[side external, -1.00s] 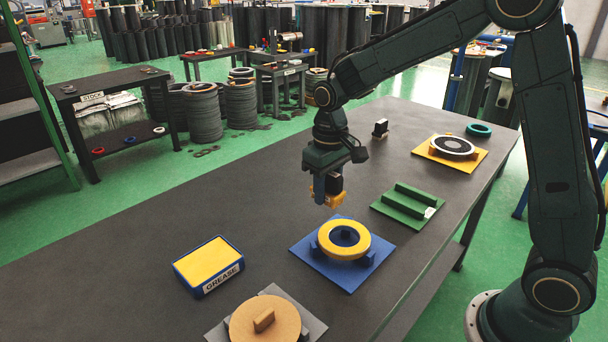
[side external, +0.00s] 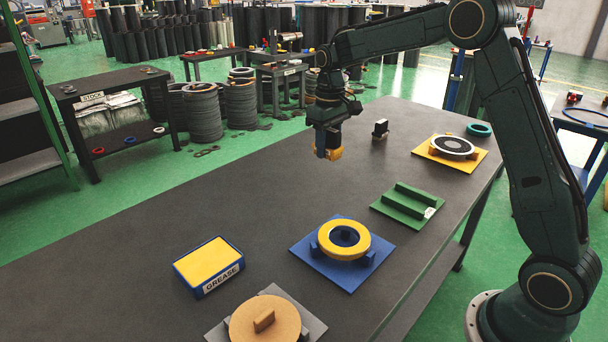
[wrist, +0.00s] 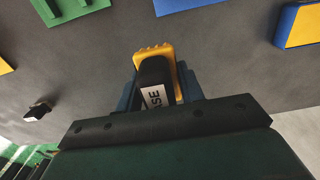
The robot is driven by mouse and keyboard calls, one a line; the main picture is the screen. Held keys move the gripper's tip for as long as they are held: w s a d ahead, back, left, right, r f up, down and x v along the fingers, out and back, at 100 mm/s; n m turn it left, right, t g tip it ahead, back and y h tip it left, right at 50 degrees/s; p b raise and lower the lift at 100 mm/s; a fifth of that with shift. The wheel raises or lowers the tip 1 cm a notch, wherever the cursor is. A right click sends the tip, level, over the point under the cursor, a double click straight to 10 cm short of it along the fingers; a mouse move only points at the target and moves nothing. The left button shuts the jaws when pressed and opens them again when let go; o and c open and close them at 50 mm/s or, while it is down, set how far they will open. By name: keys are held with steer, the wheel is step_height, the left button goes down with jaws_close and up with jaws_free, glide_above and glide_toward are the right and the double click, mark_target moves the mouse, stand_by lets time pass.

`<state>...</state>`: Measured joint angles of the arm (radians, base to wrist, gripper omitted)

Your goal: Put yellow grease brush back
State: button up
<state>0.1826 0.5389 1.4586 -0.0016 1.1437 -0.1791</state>
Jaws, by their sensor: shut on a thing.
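My gripper (side external: 326,152) is shut on the yellow grease brush (side external: 336,153) and holds it in the air above the dark table. The brush has a yellow part and a black body with a partly hidden white label, clear in the wrist view (wrist: 154,71). A green holder (side external: 405,212) with two raised bars and a small white label lies empty to the right and nearer. A yellow-topped blue box marked GREASE (side external: 209,266) stands at the front left.
A blue plate (side external: 370,268) carries a yellow-topped flanged ring (side external: 344,240). A yellow plate (side external: 477,160) holds a round part. A small black block (side external: 380,128) stands near the back. A tan disc (side external: 262,322) sits in front. The table's left middle is clear.

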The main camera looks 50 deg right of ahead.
steer(key=w+d+r, duration=0.2)
steer(key=d, duration=0.6)
steer(key=w+d+r, duration=0.1)
steer(key=d+r, duration=0.1)
steer(key=d, duration=0.5)
glide_above(350, 180)
step_height(350, 180, down, 16)
steer(key=shift+r, duration=0.2)
steer(key=shift+f, duration=2.15)
steer(key=shift+f, duration=0.15)
steer(key=o, duration=0.9)
steer(key=shift+o, duration=0.2)
